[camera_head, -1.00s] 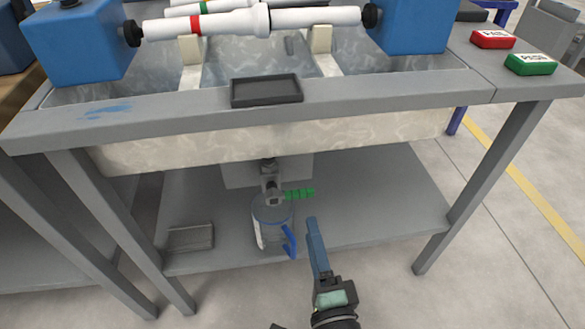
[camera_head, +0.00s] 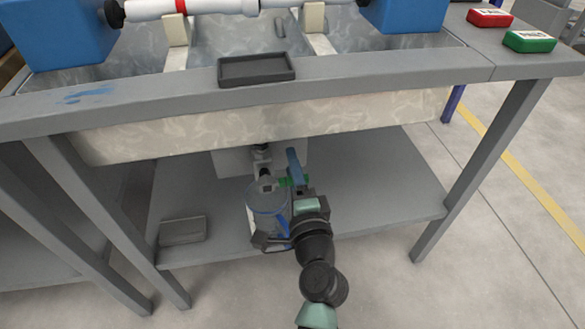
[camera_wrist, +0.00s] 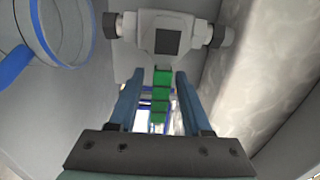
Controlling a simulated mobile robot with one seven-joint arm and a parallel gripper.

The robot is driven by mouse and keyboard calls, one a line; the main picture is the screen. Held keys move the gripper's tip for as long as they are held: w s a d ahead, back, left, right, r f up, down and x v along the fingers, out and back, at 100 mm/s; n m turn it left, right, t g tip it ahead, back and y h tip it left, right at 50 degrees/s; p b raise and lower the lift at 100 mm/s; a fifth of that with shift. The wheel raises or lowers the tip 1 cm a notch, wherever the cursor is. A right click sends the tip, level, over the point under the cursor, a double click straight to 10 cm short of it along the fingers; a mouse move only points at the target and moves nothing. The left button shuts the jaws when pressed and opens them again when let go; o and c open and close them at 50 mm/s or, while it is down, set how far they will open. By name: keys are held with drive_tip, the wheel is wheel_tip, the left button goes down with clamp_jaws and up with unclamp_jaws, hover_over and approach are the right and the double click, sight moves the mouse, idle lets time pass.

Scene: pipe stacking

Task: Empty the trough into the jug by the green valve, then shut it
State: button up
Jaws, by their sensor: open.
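The trough (camera_head: 330,120), pale and marbled, hangs in the grey bench, and its drain valve (camera_head: 262,155) is beneath. The valve's green handle (camera_head: 284,182) sticks out to the right in the head view, partly covered by my gripper (camera_head: 293,172). In the wrist view the green handle (camera_wrist: 161,96) lies between the open blue fingers of my gripper (camera_wrist: 158,88), pointing toward the palm. I cannot tell whether either finger touches it. The clear jug (camera_head: 267,197) with blue trim stands on the lower shelf below the valve; it shows at upper left in the wrist view (camera_wrist: 62,28).
A dark tray (camera_head: 257,69) sits on the bench's front rim. A grey block (camera_head: 182,230) lies on the lower shelf (camera_head: 385,190) left of the jug. Bench legs stand at both sides. Red (camera_head: 489,18) and green (camera_head: 530,41) buttons are at upper right.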

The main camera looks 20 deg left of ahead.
drive_tip(key=shift+w+a, duration=0.1)
drive_tip(key=shift+c, duration=0.3)
clamp_jaws()
idle(1.2)
